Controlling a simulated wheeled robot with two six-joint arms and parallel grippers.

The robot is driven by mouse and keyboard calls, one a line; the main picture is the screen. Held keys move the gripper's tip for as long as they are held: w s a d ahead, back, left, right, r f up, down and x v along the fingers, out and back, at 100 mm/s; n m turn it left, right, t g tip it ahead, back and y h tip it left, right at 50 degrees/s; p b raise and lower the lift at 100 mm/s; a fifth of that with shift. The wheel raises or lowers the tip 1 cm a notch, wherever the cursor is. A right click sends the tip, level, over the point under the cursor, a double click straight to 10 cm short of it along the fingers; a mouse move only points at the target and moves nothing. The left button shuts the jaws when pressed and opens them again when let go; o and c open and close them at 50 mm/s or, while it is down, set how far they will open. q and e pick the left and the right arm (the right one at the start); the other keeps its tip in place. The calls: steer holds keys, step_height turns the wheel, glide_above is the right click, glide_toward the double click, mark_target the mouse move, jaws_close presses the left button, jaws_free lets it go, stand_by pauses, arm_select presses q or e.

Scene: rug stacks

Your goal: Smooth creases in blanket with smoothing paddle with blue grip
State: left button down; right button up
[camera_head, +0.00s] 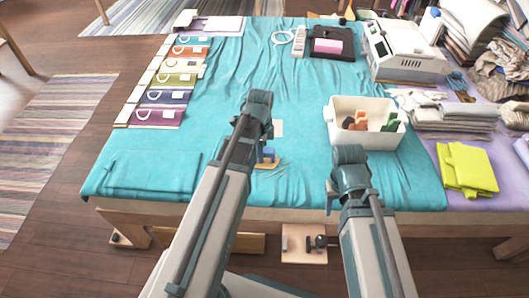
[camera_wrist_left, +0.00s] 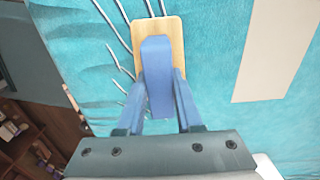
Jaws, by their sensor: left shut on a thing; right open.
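The turquoise blanket (camera_head: 230,75) covers most of the table, with fold lines across it and ripples near the front. In the left wrist view, several pale crease lines (camera_wrist_left: 122,42) run beside the paddle on the blanket. The smoothing paddle (camera_head: 267,159) has a wooden plate (camera_wrist_left: 174,30) and a blue grip (camera_wrist_left: 157,65). My left gripper (camera_wrist_left: 158,85) is shut on the blue grip, a finger on each side. The plate lies at the blanket; whether it presses on it I cannot tell. My right gripper (camera_head: 332,197) is open near the table's front edge, its fingers mostly hidden by its wrist.
A white bin (camera_head: 345,137) with coloured pieces stands right of my left gripper. A pale flat rectangle (camera_head: 275,128) lies beside the paddle. Several colour cards (camera_head: 175,78) line the left edge. A white machine (camera_head: 405,50), folded cloths (camera_head: 455,120) and a yellow cloth (camera_head: 465,168) fill the right.

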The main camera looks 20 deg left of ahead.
arm_select(q)
steer(key=shift+s+a, duration=0.15)
steer(key=shift+a, duration=0.35)
steer(key=shift+a, duration=0.1)
steer(key=shift+s+a, duration=0.25)
steer(key=shift+a, duration=0.55)
steer(key=shift+s+a, duration=0.15)
steer(key=shift+a, duration=0.4)
steer(key=shift+s+a, duration=0.15)
steer(key=shift+a, duration=0.35)
steer(key=shift+s+a, duration=0.1)
steer(key=shift+a, duration=0.2)
steer(key=shift+a, duration=0.1)
steer(key=shift+r, duration=0.1)
